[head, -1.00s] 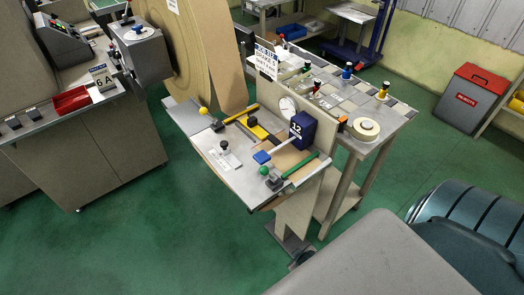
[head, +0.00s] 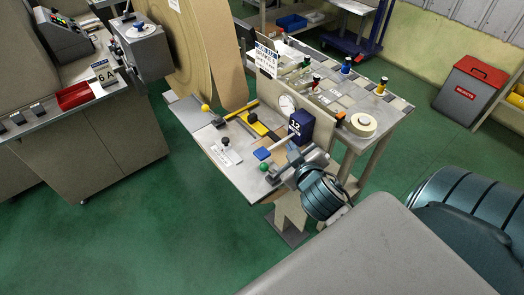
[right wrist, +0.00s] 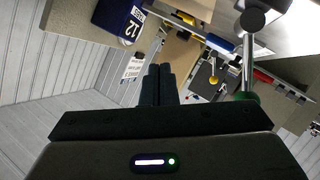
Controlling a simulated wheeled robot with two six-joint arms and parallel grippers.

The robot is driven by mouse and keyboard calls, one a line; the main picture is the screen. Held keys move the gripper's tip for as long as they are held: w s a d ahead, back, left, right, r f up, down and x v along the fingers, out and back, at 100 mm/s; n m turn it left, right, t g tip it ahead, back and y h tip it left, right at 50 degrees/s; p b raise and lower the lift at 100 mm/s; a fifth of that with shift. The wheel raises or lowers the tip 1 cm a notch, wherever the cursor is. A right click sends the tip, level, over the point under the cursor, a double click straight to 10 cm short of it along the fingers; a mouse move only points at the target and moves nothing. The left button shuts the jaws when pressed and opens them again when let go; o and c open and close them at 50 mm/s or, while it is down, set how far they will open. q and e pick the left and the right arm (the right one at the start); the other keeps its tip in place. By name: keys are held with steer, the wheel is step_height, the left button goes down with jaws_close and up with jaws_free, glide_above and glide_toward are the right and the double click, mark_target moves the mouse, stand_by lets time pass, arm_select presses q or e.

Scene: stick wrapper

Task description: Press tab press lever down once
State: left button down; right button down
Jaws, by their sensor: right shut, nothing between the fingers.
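The dark blue press box marked 12 (head: 301,125) stands at the right of the machine table. A pale rod runs from it to a blue pad (head: 262,154), which looks like the press lever's end; it appears raised. My right gripper (head: 274,178) is shut and empty. It is at the table's near right corner, below the blue pad in the picture and apart from it, close to a green knob (head: 264,167). In the right wrist view, the closed fingers (right wrist: 157,72) point toward the machine, with the box (right wrist: 121,20) at upper left. My left gripper is out of view.
A yellow-knobbed lever (head: 206,108) and a black-knobbed piece (head: 226,141) stand on the table. A tape roll (head: 361,124) lies on the bench behind. A large brown roll (head: 187,55) stands at the back. Green floor in front is clear.

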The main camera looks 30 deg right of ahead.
steer(key=w+a+r+n+t+y, duration=0.1)
steer(key=w+r+n+t+y, duration=0.1)
steer(key=w+r+n+t, duration=0.3)
steer(key=w+a+r+n+t+y, duration=0.1)
steer(key=a+r+n+t+y, duration=0.15)
steer(key=r, duration=0.55)
steer(key=a+r+n+g+y, duration=0.2)
steer(key=a+n+y, duration=0.2)
steer(key=n+y, duration=0.35)
steer(key=a+r+n+g+y, duration=0.1)
steer(key=a+r+n+y, duration=0.25)
steer(key=n+y, duration=0.4)
step_height(320, 180, down, 7)
steer(key=n+g+h, duration=0.2)
steer(key=n+g, duration=0.7)
steer(key=n, duration=0.1)
steer(key=w+d+f+g+h, duration=0.1)
steer(key=d+f+g+h, duration=0.1)
steer(key=d+f+h, duration=0.3)
steer(key=d+h, duration=0.1)
steer(key=d, duration=0.1)
steer(key=shift+w+d, duration=0.25)
steer(key=shift+d, duration=0.1)
steer(key=shift+f, duration=0.2)
